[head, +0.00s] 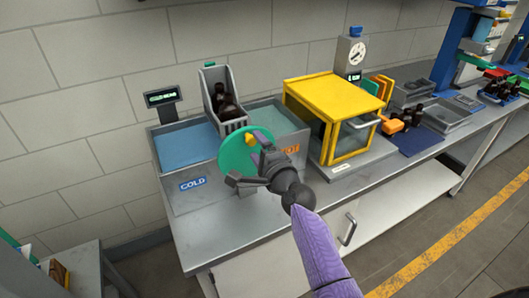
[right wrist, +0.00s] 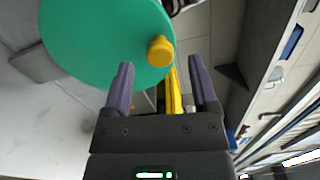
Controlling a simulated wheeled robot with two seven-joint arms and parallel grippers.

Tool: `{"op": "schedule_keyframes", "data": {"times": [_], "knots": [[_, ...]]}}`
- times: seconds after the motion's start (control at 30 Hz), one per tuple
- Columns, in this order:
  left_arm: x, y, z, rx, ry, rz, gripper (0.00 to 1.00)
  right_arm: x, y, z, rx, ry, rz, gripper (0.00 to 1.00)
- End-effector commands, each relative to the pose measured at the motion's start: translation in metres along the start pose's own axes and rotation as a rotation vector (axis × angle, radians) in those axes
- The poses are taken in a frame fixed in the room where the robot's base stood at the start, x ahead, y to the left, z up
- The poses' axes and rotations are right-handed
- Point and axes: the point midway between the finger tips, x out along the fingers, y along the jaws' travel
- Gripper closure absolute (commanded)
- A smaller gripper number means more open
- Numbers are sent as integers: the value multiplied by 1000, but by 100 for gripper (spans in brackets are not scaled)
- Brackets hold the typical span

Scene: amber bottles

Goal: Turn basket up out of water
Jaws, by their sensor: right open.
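A grey basket (head: 224,115) with dark amber bottles (head: 226,102) in it stands above the divide between the cold basin's blue water (head: 185,148) and the hot basin's greenish water (head: 275,122). Its lower end is partly hidden by the green wheel (head: 232,155) on the basin front. The wheel fills the upper left of the right wrist view (right wrist: 95,35), with its yellow knob (right wrist: 160,50) between and just beyond my fingertips. My right gripper (head: 250,160) is open in front of the wheel; it also shows in the wrist view (right wrist: 161,72). My left gripper is out of view.
A yellow-framed cabinet (head: 335,95) with a handle stands right of the basins. A small display (head: 163,96) stands at the left and a dial clock (head: 352,50) behind. The bench front (head: 235,245) is bare.

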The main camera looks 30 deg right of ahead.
Motion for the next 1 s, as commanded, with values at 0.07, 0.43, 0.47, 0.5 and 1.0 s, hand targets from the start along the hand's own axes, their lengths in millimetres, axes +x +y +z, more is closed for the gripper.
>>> {"op": "schedule_keyframes", "data": {"times": [0.07, 0.43, 0.47, 0.5, 1.0], "knots": [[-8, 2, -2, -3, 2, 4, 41, -21, -2, 0, 0, 1, 2, 25], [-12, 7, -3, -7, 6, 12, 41, -71, -1, 0, 1, 0, -1, 25], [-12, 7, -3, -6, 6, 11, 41, -71, -1, 0, 1, 0, -1, 25], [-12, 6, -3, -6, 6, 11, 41, -71, -1, 0, 1, 0, -1, 25], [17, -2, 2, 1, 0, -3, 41, -91, 141, -2, -275, -22, 299, 25]]}}
